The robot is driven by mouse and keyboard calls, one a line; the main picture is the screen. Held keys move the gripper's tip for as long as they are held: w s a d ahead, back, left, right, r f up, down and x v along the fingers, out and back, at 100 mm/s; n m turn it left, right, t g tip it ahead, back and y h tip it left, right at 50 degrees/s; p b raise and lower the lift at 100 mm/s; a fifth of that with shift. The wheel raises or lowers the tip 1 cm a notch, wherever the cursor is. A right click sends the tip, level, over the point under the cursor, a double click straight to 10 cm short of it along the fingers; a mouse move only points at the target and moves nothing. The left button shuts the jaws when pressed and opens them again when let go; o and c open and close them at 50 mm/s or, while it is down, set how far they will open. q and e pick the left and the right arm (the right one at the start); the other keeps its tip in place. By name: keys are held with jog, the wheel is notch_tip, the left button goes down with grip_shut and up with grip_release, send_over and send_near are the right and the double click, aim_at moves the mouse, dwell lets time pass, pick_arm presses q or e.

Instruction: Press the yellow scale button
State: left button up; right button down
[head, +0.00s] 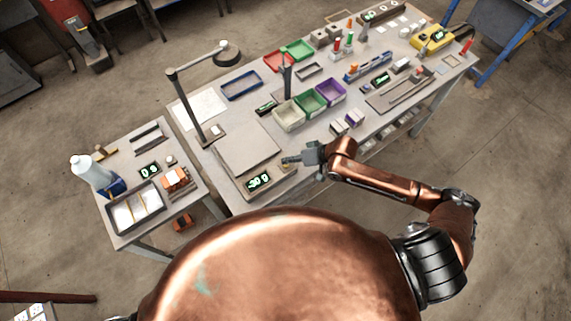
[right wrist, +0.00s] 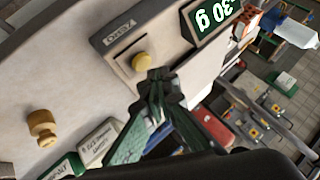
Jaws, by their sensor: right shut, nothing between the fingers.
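The yellow scale button (right wrist: 142,61) is round and sits on a grey panel beside a "ZERO" label in the right wrist view. The scale's green-lit display (right wrist: 215,15) is right of it and reads 30 g; in the head view the display (head: 258,181) shows -30 g. The scale's flat grey plate (head: 247,148) looks empty. My right gripper (head: 286,160) is shut and empty, over the scale's right front corner. Its fingertips (right wrist: 157,78) show just below the button; I cannot tell whether they touch it. My left gripper is out of view.
A brass weight (right wrist: 42,127) stands left of the button in the right wrist view. Bins, including a green bin (head: 309,102), stand behind my right gripper. A lamp post (head: 190,105) rises left of the scale. A side table (head: 190,207) holds a tray and white bottle.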

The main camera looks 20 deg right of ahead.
aim_at(288, 165)
jog(key=shift+f, duration=0.2)
dwell(0.5)
jog(key=shift+f, duration=0.2)
jog(key=shift+f, duration=0.4)
dwell(0.5)
dwell(0.4)
jog(key=shift+r+p, duration=0.8)
jog(key=shift+p, duration=0.4)
notch_tip(288, 165, up, 5)
jog(key=p, duration=0.5)
jog(key=shift+r+p, duration=0.1)
jog(key=shift+p, duration=0.2)
